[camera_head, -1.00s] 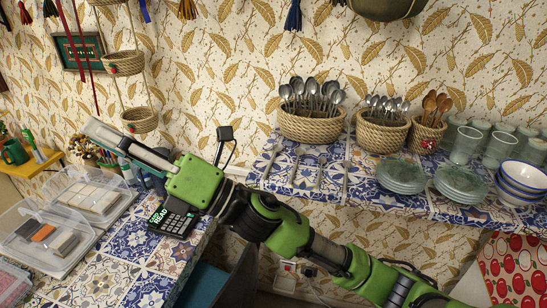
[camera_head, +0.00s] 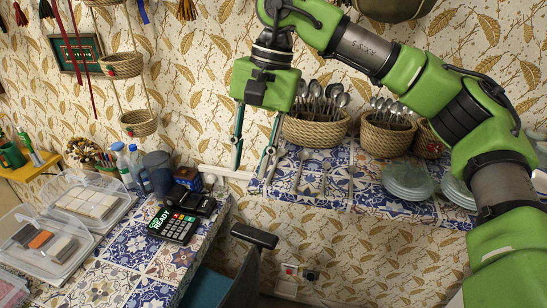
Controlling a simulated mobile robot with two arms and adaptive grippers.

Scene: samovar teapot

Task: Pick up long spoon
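My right gripper (camera_head: 251,166) points down at the left end of the tiled shelf (camera_head: 355,203). Its two fingers are apart and nothing is between them. The right finger overlaps the shelf's left end in the picture, close to a metal spoon (camera_head: 279,163) lying there. Further right on the shelf lie another spoon (camera_head: 301,168) and a spoon (camera_head: 324,173). More metal spoons (camera_head: 318,96) stand in the left wicker basket (camera_head: 314,132), partly behind my arm. I cannot tell which spoon is the long one. My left gripper is not in view.
A second wicker basket (camera_head: 384,139) with spoons and stacked glass plates (camera_head: 407,181) stand further right, partly near my arm. A card terminal (camera_head: 174,225) and clear boxes (camera_head: 92,198) are on the lower left counter. The patterned wall is close behind the shelf.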

